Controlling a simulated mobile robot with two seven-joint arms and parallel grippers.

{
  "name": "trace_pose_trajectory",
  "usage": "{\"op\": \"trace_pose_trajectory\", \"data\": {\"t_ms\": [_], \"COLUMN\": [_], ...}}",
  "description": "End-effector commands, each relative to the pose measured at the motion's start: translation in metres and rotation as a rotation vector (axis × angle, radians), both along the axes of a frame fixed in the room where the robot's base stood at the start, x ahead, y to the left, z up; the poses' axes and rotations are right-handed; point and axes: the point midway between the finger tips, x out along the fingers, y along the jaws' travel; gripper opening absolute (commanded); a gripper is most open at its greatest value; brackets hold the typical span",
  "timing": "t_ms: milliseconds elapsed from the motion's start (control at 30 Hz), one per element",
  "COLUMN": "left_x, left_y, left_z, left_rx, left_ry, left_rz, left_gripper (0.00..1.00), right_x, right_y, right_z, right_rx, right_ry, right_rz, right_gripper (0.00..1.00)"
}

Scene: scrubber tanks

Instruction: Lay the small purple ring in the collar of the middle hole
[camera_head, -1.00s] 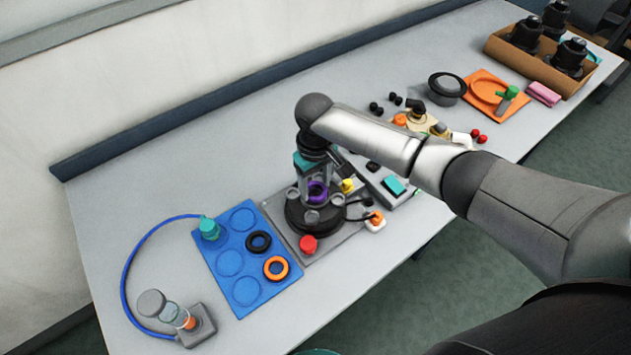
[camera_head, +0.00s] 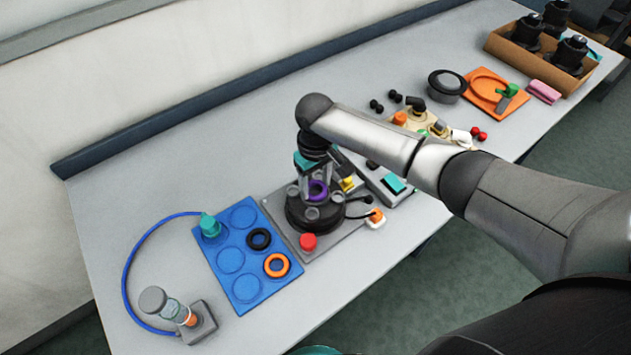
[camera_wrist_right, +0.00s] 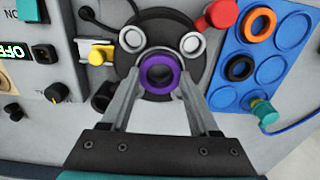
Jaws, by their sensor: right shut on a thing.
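The small purple ring (camera_head: 318,189) is between the fingertips of my right gripper (camera_head: 317,186), which is shut on it. It is over the black round tank top (camera_head: 296,216), near its middle. The wrist view shows the purple ring (camera_wrist_right: 160,73) between the two fingers of my right gripper (camera_wrist_right: 160,82). My left gripper is not in view.
A red knob (camera_head: 308,241) stands at the tank's front. A control box (camera_head: 396,186) is close on the right.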

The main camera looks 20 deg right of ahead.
Motion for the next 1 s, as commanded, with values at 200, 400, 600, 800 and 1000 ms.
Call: {"op": "trace_pose_trajectory", "data": {"t_ms": [200,400,600,800,1000], "left_x": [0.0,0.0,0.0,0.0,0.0], "left_y": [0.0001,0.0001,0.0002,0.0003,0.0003], "left_z": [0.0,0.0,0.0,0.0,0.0], "left_rx": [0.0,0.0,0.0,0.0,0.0], "left_ry": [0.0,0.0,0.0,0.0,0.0], "left_rz": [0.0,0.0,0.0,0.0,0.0], "left_gripper": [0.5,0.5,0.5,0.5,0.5], "right_x": [0.0,0.0,0.0,0.0,-0.0001], "right_y": [-0.0001,0.0,0.0,0.0,-0.0001], "right_z": [-0.0018,-0.0016,-0.0016,-0.0016,-0.0016], "right_rx": [0.0,0.0,0.0,0.0,0.0], "right_ry": [0.0,0.0,0.0,0.0,0.0], "right_rz": [0.0,0.0,0.0,0.0,0.0], "right_gripper": [0.0,0.0,0.82,0.96,1.0]}}
